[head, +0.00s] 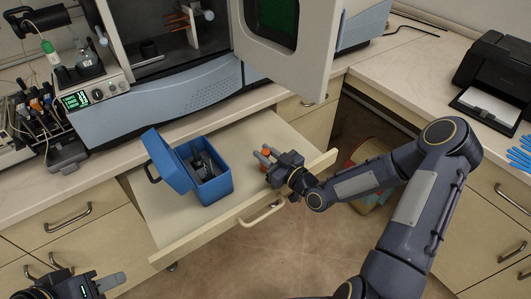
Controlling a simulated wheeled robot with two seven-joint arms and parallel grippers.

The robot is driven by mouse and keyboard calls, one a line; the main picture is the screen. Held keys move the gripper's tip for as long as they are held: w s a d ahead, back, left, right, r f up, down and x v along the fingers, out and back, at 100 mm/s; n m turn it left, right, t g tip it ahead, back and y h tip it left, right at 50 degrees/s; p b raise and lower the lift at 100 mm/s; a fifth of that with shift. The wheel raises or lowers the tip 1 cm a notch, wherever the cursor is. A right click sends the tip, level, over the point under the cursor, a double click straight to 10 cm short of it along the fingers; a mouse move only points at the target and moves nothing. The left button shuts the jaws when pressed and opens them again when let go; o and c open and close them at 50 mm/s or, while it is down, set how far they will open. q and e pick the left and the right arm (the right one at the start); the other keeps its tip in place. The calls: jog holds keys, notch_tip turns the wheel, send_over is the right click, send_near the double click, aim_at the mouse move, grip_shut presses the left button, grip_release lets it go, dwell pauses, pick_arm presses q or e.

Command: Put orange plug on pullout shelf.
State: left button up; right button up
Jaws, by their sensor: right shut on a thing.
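The pullout shelf (153,201) is drawn out below the bench, with a pale flat top. My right gripper (264,154) reaches in from the right over the shelf's right part, near its front edge. It is shut on the small orange plug (266,151), which is partly hidden by the fingers. I cannot tell whether the plug touches the shelf. My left gripper (112,283) is at the lower left corner, away from the shelf, and its jaw opening cannot be made out.
An open blue box (213,188) with dark contents stands on the shelf, left of my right gripper. The spectrometer (180,103) stands behind on the bench with its door (312,50) swung open. Bare shelf lies between the box and my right gripper.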

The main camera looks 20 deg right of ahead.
jog(key=shift+f+b, duration=0.25)
jog(key=shift+b, duration=0.1)
jog(key=o, duration=1)
jog(key=shift+r, duration=0.1)
jog(key=shift+r, duration=0.1)
jog(key=shift+r+p, duration=0.3)
jog(key=shift+p, duration=0.25)
jog(key=v, duration=0.4)
jog(key=b+v, duration=0.1)
jog(key=v, duration=0.3)
jog(key=b+v, duration=0.1)
jog(key=v, duration=0.3)
jog(key=shift+f, duration=0.25)
